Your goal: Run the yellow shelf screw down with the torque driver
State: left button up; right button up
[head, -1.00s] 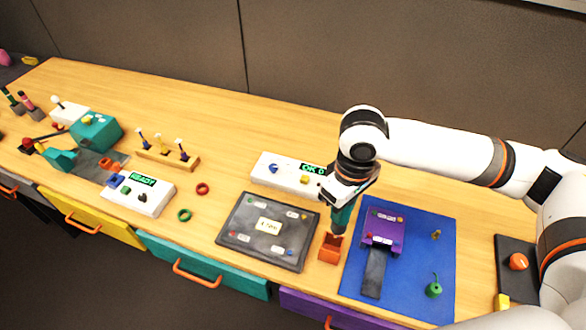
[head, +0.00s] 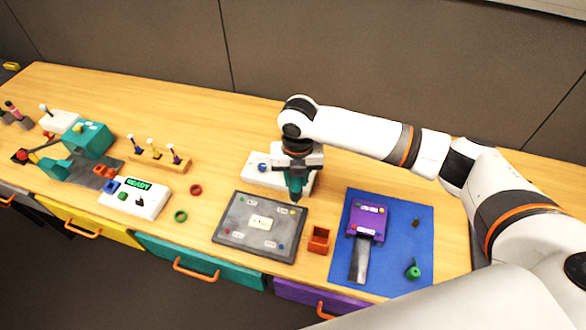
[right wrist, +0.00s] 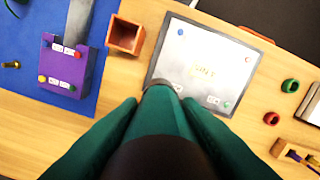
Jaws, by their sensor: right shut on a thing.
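My right gripper (head: 298,168) is shut on the teal torque driver (head: 296,186), which points down with its tip at the far right corner of the grey panel (head: 230,238). The driver also fills the lower middle of the right wrist view (right wrist: 160,115). My left gripper is not in view.
An open orange box (head: 319,240) stands right of the panel. A purple block (head: 366,221) sits on a blue mat (head: 420,225). A white display box (head: 252,180) is behind the driver. Two rings, one red (head: 196,190), one green (head: 181,216), lie left of the panel.

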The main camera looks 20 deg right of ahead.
aim_at(293, 192)
jog(key=n, duration=0.3)
jog(key=shift+w+a+f+n+p, duration=0.1)
jog(key=shift+w+a+n+p, duration=0.1)
jog(key=shift+w+n+p, duration=0.15)
jog(key=shift+w+f+n, duration=0.25)
jog(key=shift+f+n, duration=0.05)
jog(key=shift+n, duration=0.65)
notch_tip(293, 192, down, 4)
jog(key=b, duration=0.4)
jog(key=shift+f, duration=0.2)
jog(key=shift+f+b, duration=0.35)
jog(key=shift+f, duration=0.25)
jog(key=shift+p, duration=0.6)
jog(key=shift+f, duration=0.25)
jog(key=shift+s+f, duration=0.25)
jog(key=shift+f, duration=0.15)
dwell(1.9)
jog(key=shift+r, duration=0.1)
